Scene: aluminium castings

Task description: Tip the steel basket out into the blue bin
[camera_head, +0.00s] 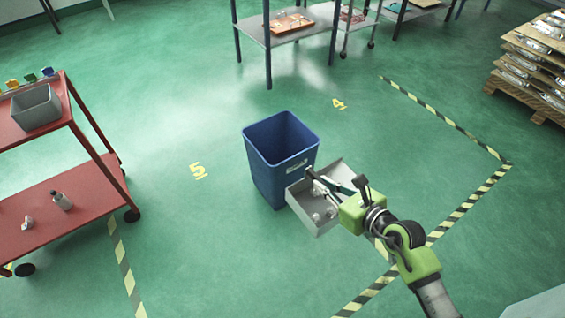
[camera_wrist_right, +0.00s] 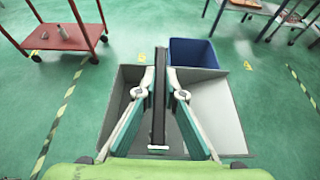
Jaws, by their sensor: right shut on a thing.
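The steel basket (camera_head: 308,211) is a shallow grey open box with a few small pale pieces inside it. My right gripper (camera_head: 332,184) reaches over it from the right and is shut on it. In the wrist view my right gripper (camera_wrist_right: 160,94) has its fingers on a dark bar running across the middle of the basket (camera_wrist_right: 217,112). The blue bin (camera_head: 268,170) stands open on the floor. The basket is in front of its right side and hides part of it. The bin (camera_wrist_right: 193,52) also shows just beyond the basket in the wrist view. My left gripper is not in view.
A red two-shelf cart (camera_head: 72,205) stands at the left with a grey tub (camera_head: 36,108) on top. A grey table (camera_head: 285,38) stands behind the bin. A pallet stack (camera_head: 535,65) is at the far right. Green floor around the bin is clear, with striped tape lines.

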